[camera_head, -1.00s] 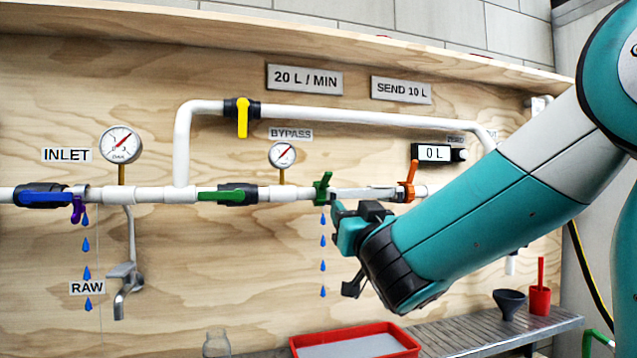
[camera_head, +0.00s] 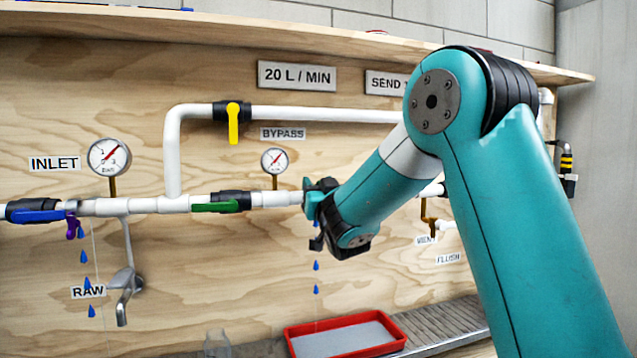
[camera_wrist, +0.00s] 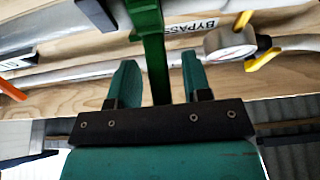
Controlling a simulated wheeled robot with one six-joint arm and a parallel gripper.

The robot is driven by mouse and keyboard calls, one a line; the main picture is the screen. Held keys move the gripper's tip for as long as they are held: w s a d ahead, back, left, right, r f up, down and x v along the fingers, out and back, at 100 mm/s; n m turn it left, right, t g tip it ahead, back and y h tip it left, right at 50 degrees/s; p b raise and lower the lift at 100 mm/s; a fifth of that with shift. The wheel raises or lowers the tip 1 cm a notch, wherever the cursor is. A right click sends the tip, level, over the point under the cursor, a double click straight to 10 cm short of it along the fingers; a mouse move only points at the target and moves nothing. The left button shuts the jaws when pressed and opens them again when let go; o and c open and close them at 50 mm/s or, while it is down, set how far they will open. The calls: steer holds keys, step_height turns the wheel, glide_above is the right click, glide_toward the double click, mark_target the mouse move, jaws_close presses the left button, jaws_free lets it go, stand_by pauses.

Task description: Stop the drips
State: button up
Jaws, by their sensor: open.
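Blue drips (camera_head: 316,266) fall below the pipe joint at my gripper (camera_head: 315,214). The wrist view shows my gripper (camera_wrist: 160,80) open, with a green handle (camera_wrist: 152,50) between its two teal fingers. I see a gap on each side of the handle. In the head view my gripper hides most of that green fitting. A purple fitting (camera_head: 73,227) hangs at the joint by the inlet valve, and more blue drips (camera_head: 84,257) fall under it. My gripper is well to the right of the purple one.
The inlet valve has a blue handle (camera_head: 35,215), the bypass a yellow one (camera_head: 233,123), the main line a green lever (camera_head: 215,207). Gauges (camera_head: 109,157) stand above the pipe. A red tray (camera_head: 346,335) sits below. A tap (camera_head: 124,290) hangs at left. My arm hides the right side.

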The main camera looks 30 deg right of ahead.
steer(key=shift+c, duration=0.4)
jaws_close()
steer(key=shift+r, duration=0.1)
steer(key=r+g+p, duration=0.1)
steer(key=p, duration=0.2)
steer(key=shift+w+d+r+p, duration=0.1)
steer(key=shift+w+r+p, duration=0.05)
steer(key=shift+p, duration=0.2)
steer(key=g+p, duration=0.1)
steer(key=p, duration=0.2)
steer(key=shift+w+r+y, duration=0.25)
steer(key=shift+r+y, duration=0.05)
steer(key=shift+r, duration=0.05)
steer(key=g+p, duration=0.1)
steer(key=p, duration=0.1)
steer(key=w+g+p, duration=0.1)
steer(key=p, duration=0.1)
steer(key=shift+d+r+y, duration=0.15)
steer(key=shift+r+y, duration=0.15)
steer(key=g+p, duration=0.2)
steer(key=shift+w+d+y+p, duration=0.1)
steer(key=shift+w+y+p, duration=0.2)
steer(key=shift+w, duration=0.1)
